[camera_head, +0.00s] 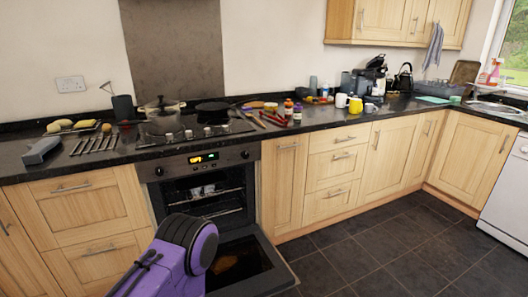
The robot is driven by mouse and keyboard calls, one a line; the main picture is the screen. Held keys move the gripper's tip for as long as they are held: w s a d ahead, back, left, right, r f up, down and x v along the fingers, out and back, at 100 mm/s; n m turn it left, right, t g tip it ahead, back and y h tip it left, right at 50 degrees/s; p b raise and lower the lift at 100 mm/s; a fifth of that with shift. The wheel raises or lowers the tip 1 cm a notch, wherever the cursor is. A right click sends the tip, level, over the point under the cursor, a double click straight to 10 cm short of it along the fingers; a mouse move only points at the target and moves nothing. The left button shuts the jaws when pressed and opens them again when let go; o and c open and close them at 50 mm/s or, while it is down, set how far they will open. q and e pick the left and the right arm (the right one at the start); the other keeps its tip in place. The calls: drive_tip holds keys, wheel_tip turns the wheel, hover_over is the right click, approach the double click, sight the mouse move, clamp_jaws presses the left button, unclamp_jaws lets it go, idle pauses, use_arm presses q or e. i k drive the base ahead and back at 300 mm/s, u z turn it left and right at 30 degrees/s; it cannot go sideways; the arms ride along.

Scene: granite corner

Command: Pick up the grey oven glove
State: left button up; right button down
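The grey oven glove (42,150) lies on the dark countertop at the left, beside a metal rack and near the front edge. Nothing covers it. A purple link of one of my arms shows at the bottom, in front of the oven and well apart from the glove. Neither of my grippers can be seen in this view.
The oven door (245,262) hangs open below the hob (195,130), jutting into the floor space. A wire rack (95,143) lies right of the glove. A pot (162,106) and a pan (213,107) stand on the hob. The tiled floor (385,245) at the right is clear.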

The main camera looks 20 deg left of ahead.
sight(34, 156)
drive_tip(key=u, duration=0.55)
drive_tip(key=k, duration=0.65)
drive_tip(key=u, duration=1.1)
drive_tip(key=i, duration=1.15)
drive_tip(key=z, duration=0.65)
